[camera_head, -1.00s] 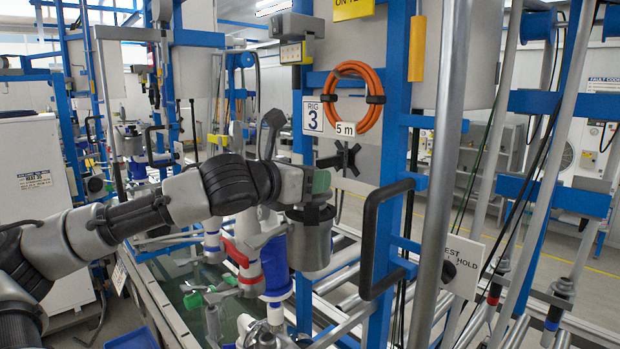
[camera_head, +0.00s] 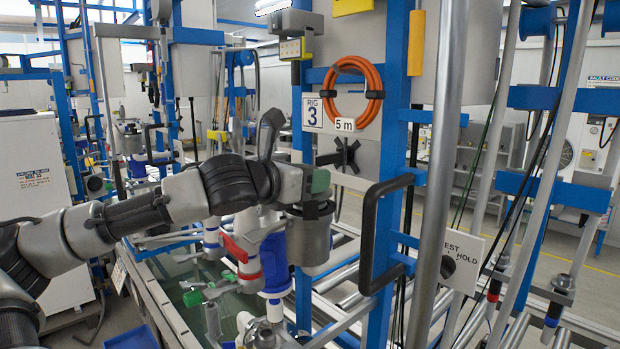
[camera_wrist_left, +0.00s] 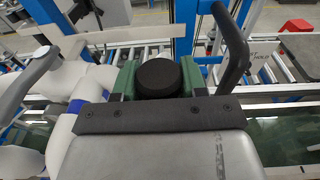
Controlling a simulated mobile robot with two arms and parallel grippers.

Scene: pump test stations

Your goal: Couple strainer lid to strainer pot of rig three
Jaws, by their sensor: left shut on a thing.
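My left gripper (camera_head: 312,188) has green fingers and is shut on the black round knob of the strainer lid. The knob (camera_wrist_left: 160,77) sits between the fingers in the left wrist view. In the head view the gripper is directly over the grey cylindrical strainer pot (camera_head: 309,243) on rig three, beside the blue upright. The dark lid (camera_head: 309,210) shows at the top of the pot, partly hidden by the gripper. I cannot tell whether it is fully seated or turned home. My right gripper is not in view.
A dark lever handle (camera_head: 268,132) rises close behind the gripper. A white pipe with a red lever (camera_head: 234,248) and a blue section (camera_head: 275,264) stand left of the pot. A black grab handle (camera_head: 372,240) juts out at right. An orange hose coil (camera_head: 353,94) hangs above.

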